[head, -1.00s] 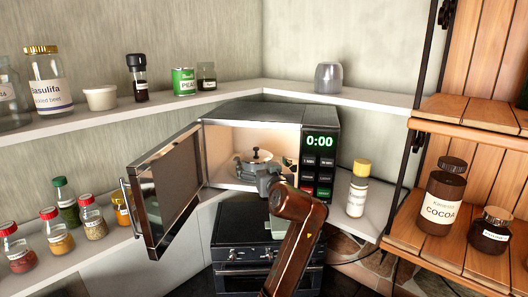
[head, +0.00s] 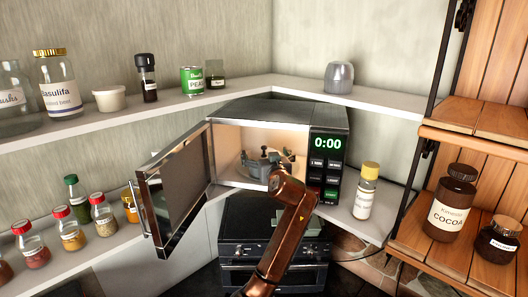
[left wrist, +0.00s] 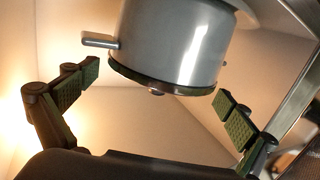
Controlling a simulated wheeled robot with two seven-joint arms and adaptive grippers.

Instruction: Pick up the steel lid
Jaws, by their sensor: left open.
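In the left wrist view the steel pot (left wrist: 175,42) hangs in from the top edge, upside down in that picture, with a side handle at its left. The steel lid (left wrist: 187,90) shows edge-on as a dark band at the pot's end, with a small knob at its middle. My left gripper (head: 263,161) is inside the open microwave, open and empty. Its two fingers stand apart on either side of the lid, not visibly touching it. My right gripper is not in view.
The microwave (head: 330,119) has its door (head: 180,190) swung open to the left; its walls are close around the gripper. A jar with a yellow cap (head: 366,190) stands right of it. Spice jars (head: 70,229) line the left counter. An oven (head: 272,245) is below.

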